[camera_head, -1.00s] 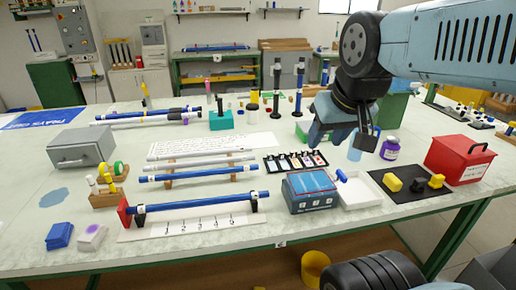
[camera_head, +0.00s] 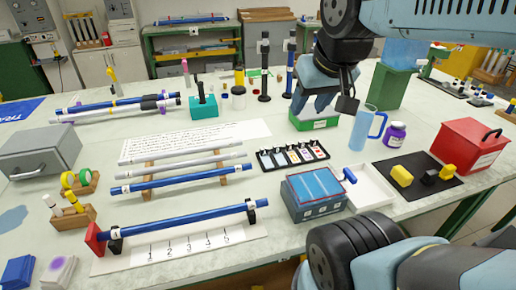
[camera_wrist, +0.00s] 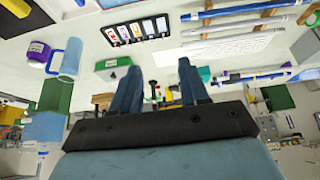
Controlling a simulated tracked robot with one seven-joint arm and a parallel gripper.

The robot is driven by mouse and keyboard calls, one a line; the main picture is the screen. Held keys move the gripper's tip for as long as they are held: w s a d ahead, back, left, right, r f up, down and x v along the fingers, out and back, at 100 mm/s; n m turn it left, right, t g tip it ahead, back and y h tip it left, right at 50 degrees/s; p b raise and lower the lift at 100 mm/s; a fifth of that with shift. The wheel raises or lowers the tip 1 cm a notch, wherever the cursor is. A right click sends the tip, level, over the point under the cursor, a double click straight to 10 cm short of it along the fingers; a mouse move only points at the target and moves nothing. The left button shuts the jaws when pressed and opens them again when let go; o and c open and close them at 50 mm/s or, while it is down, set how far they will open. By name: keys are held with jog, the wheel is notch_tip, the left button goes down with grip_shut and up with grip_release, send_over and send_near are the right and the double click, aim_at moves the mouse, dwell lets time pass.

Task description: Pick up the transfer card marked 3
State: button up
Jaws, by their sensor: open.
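A black rack (camera_head: 292,155) holds several small pale cards with coloured marks on the table, right of the middle. It also shows upside down at the top of the wrist view (camera_wrist: 135,30). I cannot read which card is marked 3. My gripper (camera_head: 323,104) is open and empty, above and behind the rack, over a green box (camera_head: 313,124) with a white label. In the wrist view my two blue fingers (camera_wrist: 160,78) stand wide apart with nothing between them.
A blue-grey box (camera_head: 316,209) with blue panels and a white tray (camera_head: 375,193) stand in front of the rack. A blue mug (camera_head: 361,130), purple-labelled jar (camera_head: 394,134) and red box (camera_head: 468,146) are to the right. Rods on stands (camera_head: 187,182) lie left.

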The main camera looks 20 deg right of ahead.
jog(key=g, duration=0.6)
send_over(264, 149)
notch_tip(264, 149, down, 19)
notch_tip(264, 149, down, 14)
jog(key=shift+w+d+r, duration=0.1)
jog(key=c, duration=0.8)
jog(key=shift+r, duration=0.15)
